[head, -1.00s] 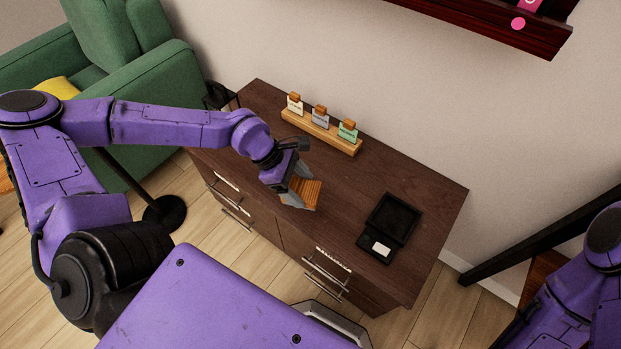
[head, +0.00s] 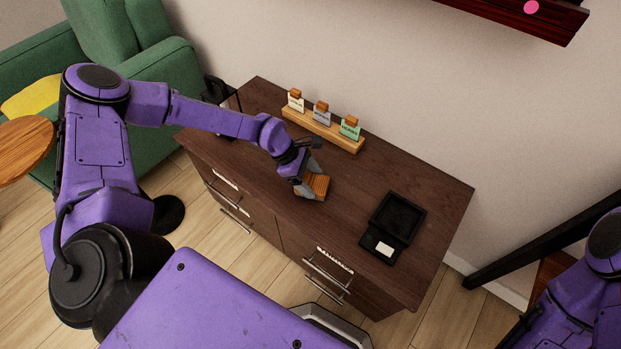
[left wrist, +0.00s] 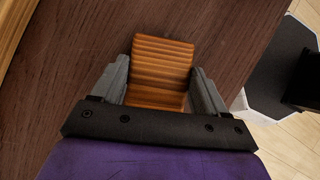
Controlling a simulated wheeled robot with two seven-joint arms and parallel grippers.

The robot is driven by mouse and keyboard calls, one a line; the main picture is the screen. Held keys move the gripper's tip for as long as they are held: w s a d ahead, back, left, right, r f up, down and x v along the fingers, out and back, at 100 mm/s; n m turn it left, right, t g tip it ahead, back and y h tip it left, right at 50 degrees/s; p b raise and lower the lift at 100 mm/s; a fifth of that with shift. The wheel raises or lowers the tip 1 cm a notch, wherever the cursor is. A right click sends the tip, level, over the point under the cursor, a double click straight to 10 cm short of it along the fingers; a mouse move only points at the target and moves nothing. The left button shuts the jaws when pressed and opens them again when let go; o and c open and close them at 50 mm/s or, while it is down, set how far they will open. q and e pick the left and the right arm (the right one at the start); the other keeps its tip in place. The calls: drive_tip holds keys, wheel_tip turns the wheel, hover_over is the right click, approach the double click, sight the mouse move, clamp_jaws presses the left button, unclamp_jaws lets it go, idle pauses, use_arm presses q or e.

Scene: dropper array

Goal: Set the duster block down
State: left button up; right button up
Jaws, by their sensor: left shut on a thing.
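The duster block (head: 317,184) is a ridged orange-brown wooden block at the middle of the dark wooden cabinet top (head: 360,189). My left gripper (head: 312,181) is shut on it. The left wrist view also shows the duster block (left wrist: 162,62) between the two grey fingers of the left gripper (left wrist: 160,78), with its ridged end reaching past the fingertips. The block is at or very close to the cabinet top; I cannot tell whether it touches. My right arm shows at the right edge of the head view, but its gripper is out of the picture.
A light wooden rack (head: 322,130) with three labelled, wood-topped items stands along the back of the cabinet. A black open tray (head: 378,245) with a white label lies to the right. The surface between the block and the tray is clear. A dark shelf (head: 520,15) hangs above.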

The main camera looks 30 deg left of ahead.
use_arm(q)
drive_tip(key=o, duration=1.1)
drive_tip(key=shift+a+r, duration=0.15)
drive_tip(key=shift+r, duration=0.2)
drive_tip(key=p+v, duration=0.2)
drive_tip(key=v, duration=0.9)
drive_tip(key=shift+a+r+p, duration=0.1)
drive_tip(key=shift+r+p, duration=0.05)
drive_tip(key=shift+p, duration=0.15)
